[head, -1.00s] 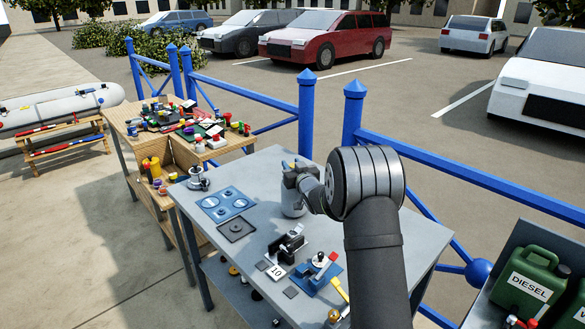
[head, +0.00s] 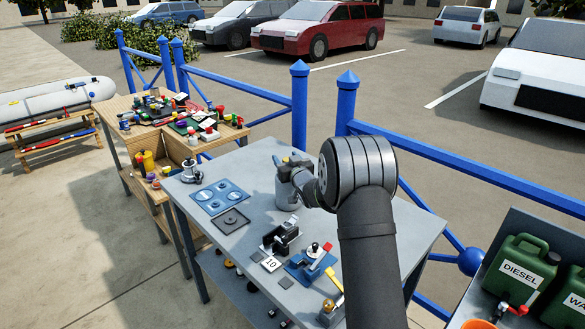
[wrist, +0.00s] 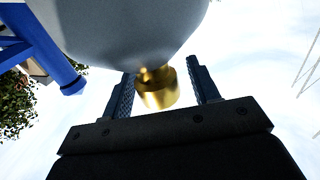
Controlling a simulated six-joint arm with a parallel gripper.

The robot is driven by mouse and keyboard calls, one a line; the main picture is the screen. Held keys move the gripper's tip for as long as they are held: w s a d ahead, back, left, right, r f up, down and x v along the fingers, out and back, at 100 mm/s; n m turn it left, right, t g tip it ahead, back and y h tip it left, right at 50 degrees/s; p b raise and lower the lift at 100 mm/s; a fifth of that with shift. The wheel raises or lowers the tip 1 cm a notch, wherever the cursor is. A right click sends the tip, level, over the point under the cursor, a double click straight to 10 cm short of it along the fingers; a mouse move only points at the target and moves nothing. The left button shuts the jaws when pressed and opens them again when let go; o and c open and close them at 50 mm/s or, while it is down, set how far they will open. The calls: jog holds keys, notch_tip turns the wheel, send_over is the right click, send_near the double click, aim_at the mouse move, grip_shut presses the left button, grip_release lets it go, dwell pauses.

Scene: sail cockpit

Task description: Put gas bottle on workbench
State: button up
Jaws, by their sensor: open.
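In the head view my gripper (head: 288,168) is at the bottle's top, and my wrist partly hides the bottle's right side.
A blue plate with round recesses (head: 221,197), a dark square plate (head: 231,221), a metal pot-like item (head: 191,172) and clamp-like tools (head: 310,262) lie on the bench. A blue railing (head: 460,175) runs behind. A cluttered wooden table (head: 125,128) stands left; a diesel can (head: 523,268) stands right.

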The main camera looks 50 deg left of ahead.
jog(key=v, duration=1.1)
jog(key=shift+d, duration=0.3)
jog(key=x, duration=1.2)
jog(key=shift+s+f, duration=0.1)
jog(key=shift+s, duration=0.05)
jog(key=shift+a+r, duration=0.1)
jog(key=shift+r, duration=1.1)
